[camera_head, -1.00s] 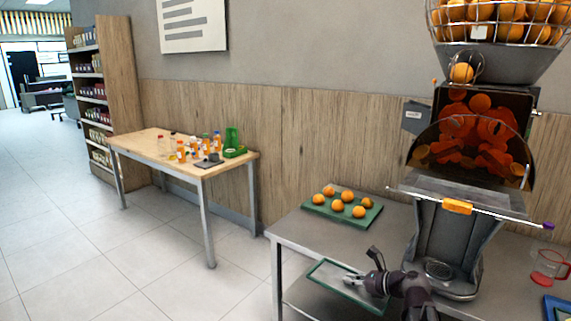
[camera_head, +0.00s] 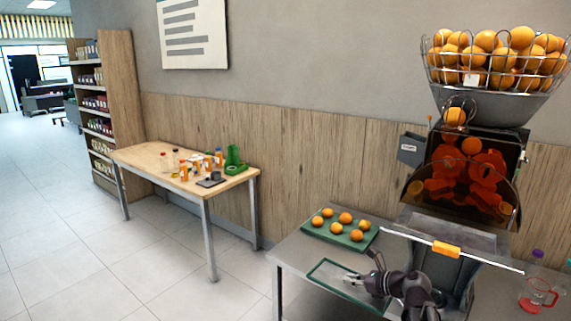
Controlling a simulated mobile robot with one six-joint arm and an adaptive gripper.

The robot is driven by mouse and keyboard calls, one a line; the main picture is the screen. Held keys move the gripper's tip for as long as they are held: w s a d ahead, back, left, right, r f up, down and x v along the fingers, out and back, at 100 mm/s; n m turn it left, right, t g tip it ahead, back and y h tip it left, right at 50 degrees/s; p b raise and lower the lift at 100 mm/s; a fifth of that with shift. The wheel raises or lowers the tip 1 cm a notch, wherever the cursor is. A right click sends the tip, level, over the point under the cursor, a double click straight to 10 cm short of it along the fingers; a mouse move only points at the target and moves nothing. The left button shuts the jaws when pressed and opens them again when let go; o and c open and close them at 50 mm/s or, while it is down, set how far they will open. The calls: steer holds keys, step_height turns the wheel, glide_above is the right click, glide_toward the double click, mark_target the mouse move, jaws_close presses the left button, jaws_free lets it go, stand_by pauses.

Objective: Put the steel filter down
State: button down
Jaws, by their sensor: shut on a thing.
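My gripper (camera_head: 358,281) is at the lower middle, low over the left part of the grey steel table, at the green-rimmed tray (camera_head: 322,264). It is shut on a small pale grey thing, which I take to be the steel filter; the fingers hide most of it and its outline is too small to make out. I cannot tell whether it touches the tray. The orange juicer (camera_head: 440,264) stands to the right of my gripper, with its front cover and orange handle (camera_head: 446,249) in view.
A green tray (camera_head: 313,230) with several oranges lies behind my gripper. A red-handled jug (camera_head: 538,295) and a bottle (camera_head: 536,262) stand at the right. A wooden table (camera_head: 142,157) with bottles stands at the left. The floor between is clear.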

steer(key=shift+r+p, duration=2.2)
steer(key=shift+r, duration=0.5)
steer(key=shift+w, duration=0.1)
